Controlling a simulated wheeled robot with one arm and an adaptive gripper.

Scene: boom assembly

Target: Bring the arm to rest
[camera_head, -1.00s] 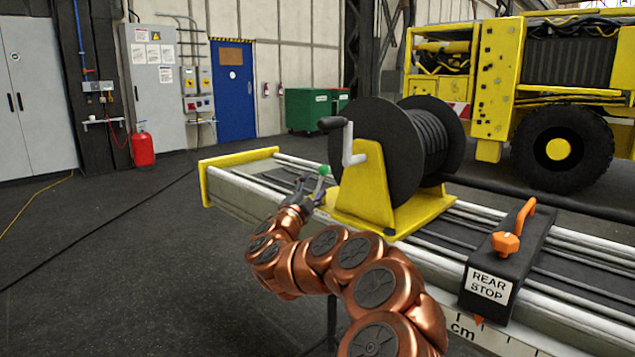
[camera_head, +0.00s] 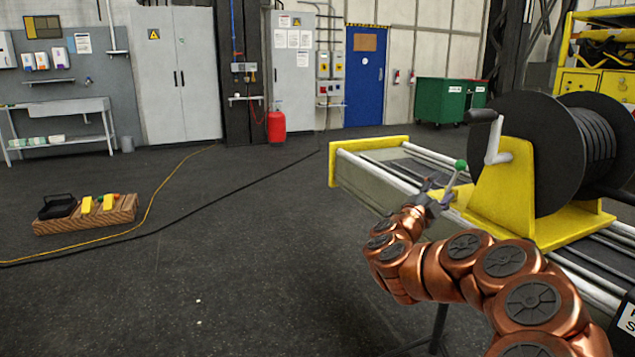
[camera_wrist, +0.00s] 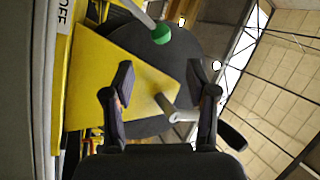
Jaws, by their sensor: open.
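My copper-coloured arm reaches in from the lower right in the head view. My gripper (camera_head: 436,193) is at its end, beside the yellow reel stand (camera_head: 503,192) and close to a lever with a green knob (camera_head: 460,165). In the wrist view my gripper (camera_wrist: 161,90) has its two dark fingers spread apart, with nothing held between them. The yellow stand (camera_wrist: 95,70), the green knob (camera_wrist: 161,34) and a grey rod lie beyond the fingers. Whether a finger touches the lever cannot be told.
A black cable reel (camera_head: 550,150) with a crank stands on the railed boom bed, whose yellow end plate (camera_head: 345,170) faces left. A wooden crate (camera_head: 110,218) sits on the floor at left.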

